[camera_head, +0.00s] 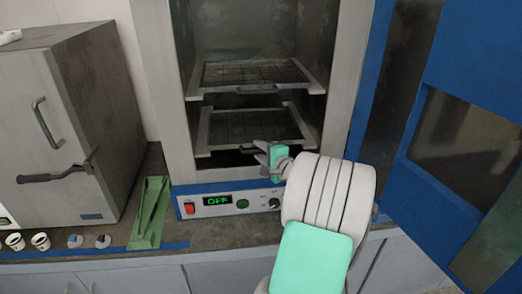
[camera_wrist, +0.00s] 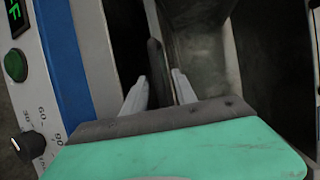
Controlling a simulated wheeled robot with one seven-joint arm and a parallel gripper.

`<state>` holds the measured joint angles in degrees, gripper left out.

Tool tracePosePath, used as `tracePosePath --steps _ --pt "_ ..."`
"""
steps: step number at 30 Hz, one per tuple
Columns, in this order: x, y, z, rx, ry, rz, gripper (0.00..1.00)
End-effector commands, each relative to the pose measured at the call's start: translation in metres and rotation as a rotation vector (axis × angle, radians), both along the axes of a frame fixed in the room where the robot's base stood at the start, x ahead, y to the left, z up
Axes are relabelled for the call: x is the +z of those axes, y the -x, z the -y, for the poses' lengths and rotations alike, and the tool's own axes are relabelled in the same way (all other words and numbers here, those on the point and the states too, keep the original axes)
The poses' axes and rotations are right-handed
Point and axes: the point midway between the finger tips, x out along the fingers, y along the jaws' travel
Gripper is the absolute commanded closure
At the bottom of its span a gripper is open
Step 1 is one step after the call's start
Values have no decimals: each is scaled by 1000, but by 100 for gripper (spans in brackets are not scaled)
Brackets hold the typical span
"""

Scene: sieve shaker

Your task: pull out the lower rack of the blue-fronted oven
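The blue-fronted oven (camera_head: 240,188) stands with its door (camera_head: 447,120) swung open to the right. Its lower rack (camera_head: 295,125), a grey frame with a dark grid, sits inside the chamber below the upper rack (camera_head: 310,77). My gripper (camera_head: 262,150) is at the front edge of the lower rack, right of its middle. In the wrist view, my gripper (camera_wrist: 160,85) has its two pale fingers on either side of a dark handle bar (camera_wrist: 156,62). Narrow gaps show between fingers and bar, so the gripper looks open around it. The hand partly hides the handle in the head view.
The control panel (camera_head: 222,201) with a red switch, an OFF display and knobs lies below the chamber. A grey oven (camera_head: 60,120) stands at left. The open door bounds the right side.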

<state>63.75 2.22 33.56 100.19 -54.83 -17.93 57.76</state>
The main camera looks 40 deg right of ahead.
Motion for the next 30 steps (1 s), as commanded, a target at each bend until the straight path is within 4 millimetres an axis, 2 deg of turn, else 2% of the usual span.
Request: tracePosePath --steps 5,17,30 --pt "0 0 0 0 1 0 68" --pt "0 1 0 0 1 0 100" --pt "0 1 0 0 1 -1 100"
